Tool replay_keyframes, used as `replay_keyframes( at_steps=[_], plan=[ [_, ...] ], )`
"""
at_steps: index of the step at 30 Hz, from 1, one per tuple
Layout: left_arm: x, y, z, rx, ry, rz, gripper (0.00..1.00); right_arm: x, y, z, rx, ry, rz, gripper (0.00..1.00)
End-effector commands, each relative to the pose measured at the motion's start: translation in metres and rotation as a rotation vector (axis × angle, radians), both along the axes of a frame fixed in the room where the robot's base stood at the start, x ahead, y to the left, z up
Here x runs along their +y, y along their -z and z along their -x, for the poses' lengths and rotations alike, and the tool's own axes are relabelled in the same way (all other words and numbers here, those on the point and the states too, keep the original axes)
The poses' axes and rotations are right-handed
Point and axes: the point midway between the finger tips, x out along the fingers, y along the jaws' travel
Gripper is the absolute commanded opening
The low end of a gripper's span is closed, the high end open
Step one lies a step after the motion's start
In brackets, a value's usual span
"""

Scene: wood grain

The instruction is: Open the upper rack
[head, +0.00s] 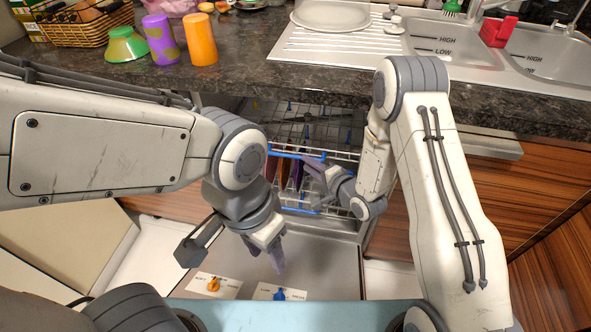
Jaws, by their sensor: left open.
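The dishwasher under the counter is open, with its door (325,262) folded down. The upper rack (335,152) is a wire rack with a blue strip (285,151) along its front, inside the dishwasher opening. My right gripper (308,163) is at the rack's front, close to the blue strip; whether it touches the rack, and its jaws, are unclear. My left gripper (278,266) is open and points down over the door, below and in front of the racks, apart from them. My arms hide both sides of the opening.
Purple and orange items stand in wires below the blue strip. Cards with orange and blue figures (214,286) (280,294) lie on the door's near end. The counter above holds an orange cup (200,40), purple cup (160,40), green bowl (125,46), plate (331,15) and sink (440,42).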

Motion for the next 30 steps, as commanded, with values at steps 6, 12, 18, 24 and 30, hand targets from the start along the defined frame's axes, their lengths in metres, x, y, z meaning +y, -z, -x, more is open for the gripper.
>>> replay_keyframes(
  at_steps=[6, 12, 18, 24, 30],
  plan=[
    [0.000, 0.023, 0.000, 0.000, 0.000, 0.000, 0.50, -0.015, 0.032, 0.005, -0.004, 0.048, -0.225, 0.30],
    [0.000, 0.026, 0.000, -0.001, 0.000, 0.001, 0.50, -0.006, 0.034, -0.008, -0.010, 0.050, -0.255, 0.30],
    [0.000, 0.032, 0.000, -0.001, 0.000, 0.001, 0.50, 0.015, 0.039, -0.038, -0.011, 0.049, -0.253, 0.30],
    [0.000, 0.038, 0.000, -0.001, 0.000, 0.001, 0.50, 0.033, 0.044, -0.065, -0.009, 0.051, -0.252, 0.30],
    [0.000, 0.040, 0.000, 0.000, 0.000, 0.000, 0.50, 0.042, 0.046, -0.078, -0.006, 0.051, -0.251, 0.30]
  ],
)
